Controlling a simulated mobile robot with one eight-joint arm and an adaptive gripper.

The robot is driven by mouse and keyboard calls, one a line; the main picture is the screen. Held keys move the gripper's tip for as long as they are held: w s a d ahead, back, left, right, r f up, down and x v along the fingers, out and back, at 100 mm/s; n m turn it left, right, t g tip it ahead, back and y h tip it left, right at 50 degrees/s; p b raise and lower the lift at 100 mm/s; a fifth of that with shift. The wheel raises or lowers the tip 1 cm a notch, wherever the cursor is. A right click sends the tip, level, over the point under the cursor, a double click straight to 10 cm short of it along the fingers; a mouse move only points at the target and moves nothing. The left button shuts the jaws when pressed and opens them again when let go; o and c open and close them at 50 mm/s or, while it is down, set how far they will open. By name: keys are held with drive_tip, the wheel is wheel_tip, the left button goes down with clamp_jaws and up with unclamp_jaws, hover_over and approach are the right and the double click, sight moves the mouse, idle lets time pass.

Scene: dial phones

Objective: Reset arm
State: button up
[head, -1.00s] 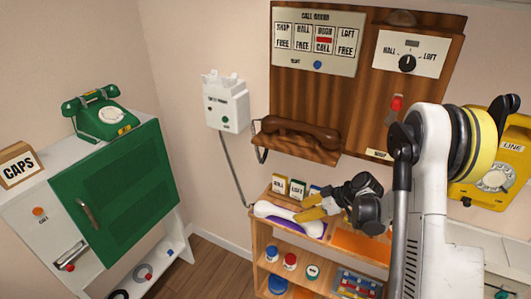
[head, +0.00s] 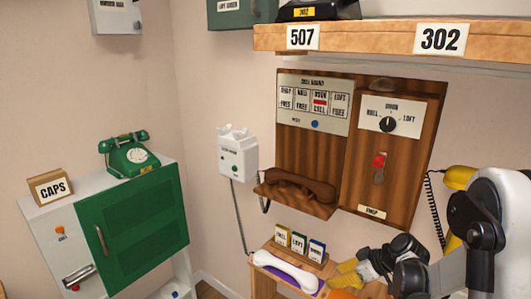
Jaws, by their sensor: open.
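My gripper (head: 344,275) has yellow fingertips and is open and empty. In the head view it is at the lower right of centre, just right of a white handset (head: 284,269). The handset lies on a purple pad on top of a wooden shelf unit, and a gap shows between it and the fingertips in the picture. My arm comes in from the right edge and hides part of the shelf and the yellow phone (head: 461,178) behind it.
A wooden call board (head: 338,180) with a brown handset (head: 296,186) hangs above the shelf. Small cards (head: 299,242) stand behind the white handset. A green phone (head: 129,157) sits on a cabinet (head: 130,235) at left. A high shelf (head: 375,38) juts out above.

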drive_tip(key=s+a+r+m+h, duration=0.3)
drive_tip(key=s+r+m, duration=0.2)
drive_tip(key=s+r, duration=0.8)
drive_tip(key=s+r+m+t+h, duration=0.2)
drive_tip(key=s+r+m+h, duration=0.1)
drive_tip(key=s, duration=1)
wheel_tip(320, 180, up, 2)
drive_tip(key=shift+s+d+r+m, duration=0.15)
drive_tip(key=shift+r+m, duration=0.05)
drive_tip(key=shift+m, duration=0.7)
